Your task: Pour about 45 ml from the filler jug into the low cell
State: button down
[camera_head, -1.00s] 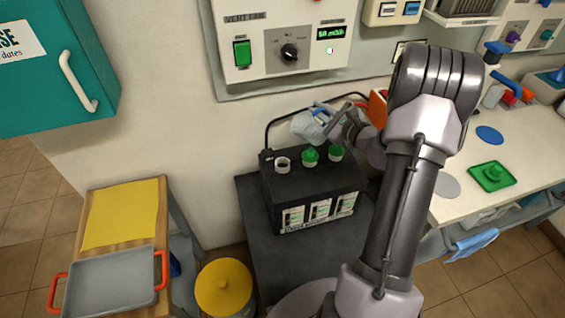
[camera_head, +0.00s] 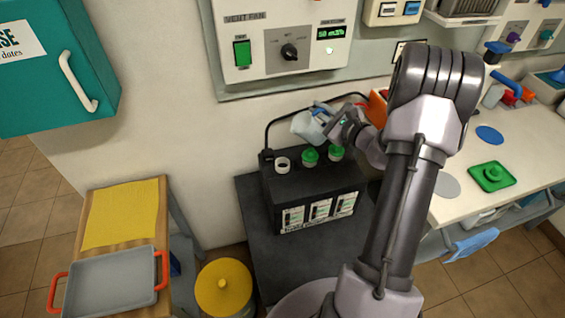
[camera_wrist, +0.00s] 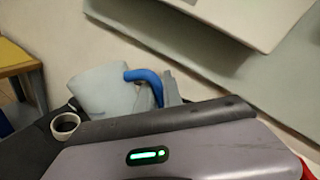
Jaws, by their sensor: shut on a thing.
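The filler jug (camera_head: 307,128) is a pale, translucent vessel with a blue handle. It is in the air above the back of the black battery (camera_head: 315,190), tilted only a little. My gripper (camera_head: 330,118) is shut on the jug, at its handle side. In the wrist view the jug (camera_wrist: 98,92) and blue handle (camera_wrist: 148,80) show beyond my gripper's body; the fingertips are mostly hidden. The open cell (camera_head: 283,165), a white ring at the battery's left, has no cap. It also shows in the wrist view (camera_wrist: 65,125), dark inside. I see no stream, and the liquid level is unclear.
Two green caps (camera_head: 310,156) sit on the other cells. A black cable arches behind the battery. The vent fan panel (camera_head: 285,40) is on the wall above. A green cap on a green tray (camera_head: 491,176) stands on the right bench. A yellow-lidded bin (camera_head: 224,287) stands at front left.

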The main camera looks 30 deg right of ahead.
jog(key=d+f+m, duration=0.1)
jog(key=m, duration=0.1)
jog(key=d+f+m+t, duration=0.1)
jog(key=m, duration=0.1)
jog(key=d+f+m+y, duration=0.1)
jog(key=d+m, duration=0.1)
jog(key=m, duration=0.1)
jog(key=shift+b, duration=0.3)
dwell(2.1)
notch_tip(320, 180, up, 5)
jog(key=p, duration=0.3)
jog(key=shift+s, duration=0.1)
